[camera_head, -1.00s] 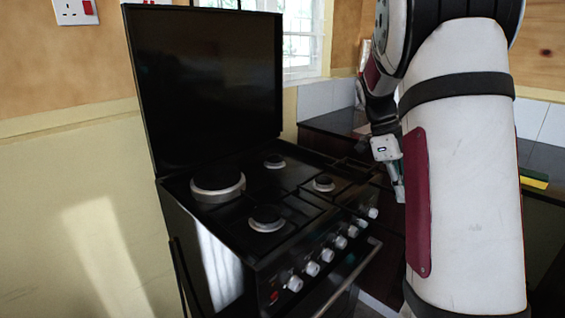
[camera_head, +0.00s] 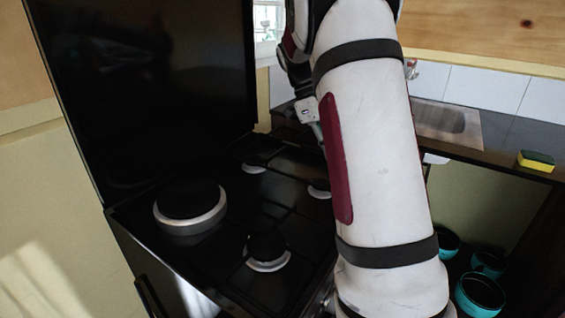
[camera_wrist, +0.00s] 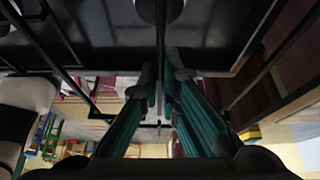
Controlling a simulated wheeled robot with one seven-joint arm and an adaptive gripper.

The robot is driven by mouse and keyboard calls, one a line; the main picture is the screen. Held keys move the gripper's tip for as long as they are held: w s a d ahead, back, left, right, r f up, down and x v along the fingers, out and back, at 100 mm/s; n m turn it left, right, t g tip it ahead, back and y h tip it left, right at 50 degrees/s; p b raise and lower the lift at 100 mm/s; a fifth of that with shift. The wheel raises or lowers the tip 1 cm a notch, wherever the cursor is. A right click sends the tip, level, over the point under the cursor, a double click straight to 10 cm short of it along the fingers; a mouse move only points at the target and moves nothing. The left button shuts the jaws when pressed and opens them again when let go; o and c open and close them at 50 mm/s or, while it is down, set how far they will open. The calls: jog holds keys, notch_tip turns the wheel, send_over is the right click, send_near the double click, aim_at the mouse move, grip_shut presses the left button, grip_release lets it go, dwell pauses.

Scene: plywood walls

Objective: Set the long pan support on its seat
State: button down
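In the wrist view, the long pan support (camera_wrist: 278,52) is a frame of thin black bars spanning the picture. My gripper (camera_wrist: 159,84) has its teal fingers close on both sides of the middle bar and looks shut on it. In the head view, my gripper (camera_head: 313,130) is partly hidden behind my arm, over the far right side of the black hob (camera_head: 225,255). The support is hard to make out there. The hob shows a large burner (camera_head: 190,205), a front burner (camera_head: 267,248), a back burner (camera_head: 254,166) and a partly hidden right burner (camera_head: 319,190).
A raised black lid (camera_head: 140,90) stands behind the hob. To the right is a dark counter with a sink (camera_head: 445,120) and a yellow-green sponge (camera_head: 536,160). Teal pots (camera_head: 480,293) stand below the counter. My arm hides the hob's right side.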

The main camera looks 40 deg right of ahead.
jog(key=w+a, duration=0.5)
jog(key=w, duration=0.7)
jog(key=shift+w+d+f+b, duration=0.1)
jog(key=shift+f+b, duration=0.15)
jog(key=shift+f, duration=0.9)
jog(key=shift+s+d+f+b, duration=0.1)
jog(key=shift+f+b, duration=0.15)
jog(key=shift+f, duration=0.95)
jog(key=shift+w+d+f+b, duration=0.1)
jog(key=shift+f+b, duration=0.15)
jog(key=shift+f, duration=0.9)
jog(key=c, duration=2.2)
grip_release()
jog(key=shift+f, duration=0.1)
jog(key=shift+c, duration=0.2)
jog(key=o, duration=0.4)
jog(key=shift+o, duration=0.2)
